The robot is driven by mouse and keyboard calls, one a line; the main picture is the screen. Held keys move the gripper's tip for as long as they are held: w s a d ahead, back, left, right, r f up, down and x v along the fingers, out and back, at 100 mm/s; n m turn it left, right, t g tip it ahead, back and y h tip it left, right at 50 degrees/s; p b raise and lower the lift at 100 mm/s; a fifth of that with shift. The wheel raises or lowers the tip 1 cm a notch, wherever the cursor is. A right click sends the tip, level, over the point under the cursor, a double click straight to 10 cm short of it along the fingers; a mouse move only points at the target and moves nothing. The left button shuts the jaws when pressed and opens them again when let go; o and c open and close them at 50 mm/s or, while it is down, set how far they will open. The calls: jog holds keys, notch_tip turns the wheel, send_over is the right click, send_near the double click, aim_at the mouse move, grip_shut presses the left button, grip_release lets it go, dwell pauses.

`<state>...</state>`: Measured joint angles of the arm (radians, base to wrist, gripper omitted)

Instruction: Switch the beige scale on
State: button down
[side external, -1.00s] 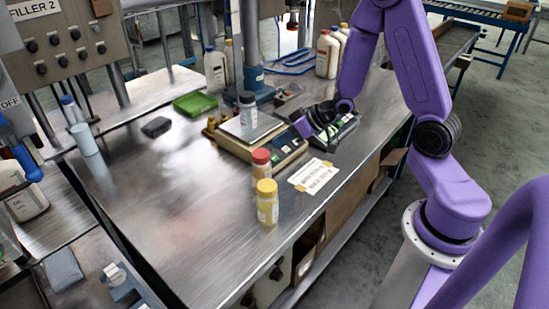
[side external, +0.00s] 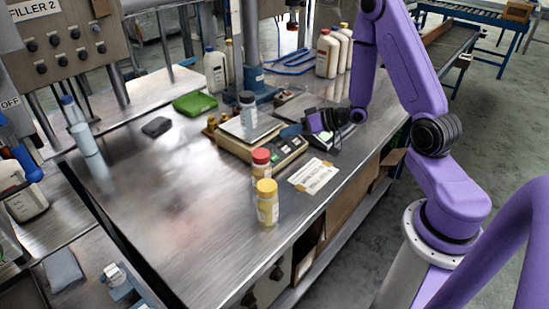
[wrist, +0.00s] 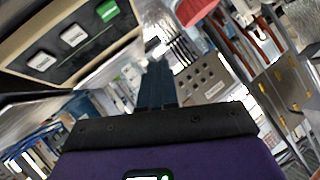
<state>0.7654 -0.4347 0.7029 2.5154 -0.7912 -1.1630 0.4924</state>
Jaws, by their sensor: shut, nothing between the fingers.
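The beige scale (side external: 233,150) stands on the metal table with a grey-capped bottle (side external: 247,110) on its pan. Its front panel, with a small display and buttons, faces the near right. In the wrist view, the beige-edged panel (wrist: 22,38) fills the upper left, with two white buttons (wrist: 73,35) and one green button (wrist: 107,11). My gripper (side external: 284,131) is shut and empty, lying nearly level and pointing left at the right end of the scale. Its dark blue fingers (wrist: 157,70) appear right of the green button. Contact with the scale cannot be told.
A red-capped bottle (side external: 261,170) and a yellow-capped bottle (side external: 267,206) stand before the scale. A label card (side external: 314,176) lies to their right. Another dark device lies partly hidden beneath my gripper. A green tray (side external: 195,103) is behind left. The left front table is clear.

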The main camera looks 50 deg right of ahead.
send_over(280, 162)
jog(key=shift+s+f, duration=0.15)
jog(key=shift+f, duration=1.85)
jog(key=shift+s+f, duration=0.15)
jog(key=shift+f, duration=1.85)
jog(key=shift+f, duration=0.1)
jog(key=shift+w+f, duration=0.15)
jog(key=shift+f, duration=0.15)
jog(key=shift+w+f, duration=0.15)
jog(key=shift+f, duration=0.2)
jog(key=shift+r, duration=0.1)
jog(key=shift+s+r, duration=0.3)
jog(key=shift+r, duration=0.4)
jog(key=r, duration=0.1)
jog(key=s+r, duration=0.1)
jog(key=r, duration=0.2)
jog(key=shift+s+r, duration=0.3)
jog(key=shift+s, duration=0.1)
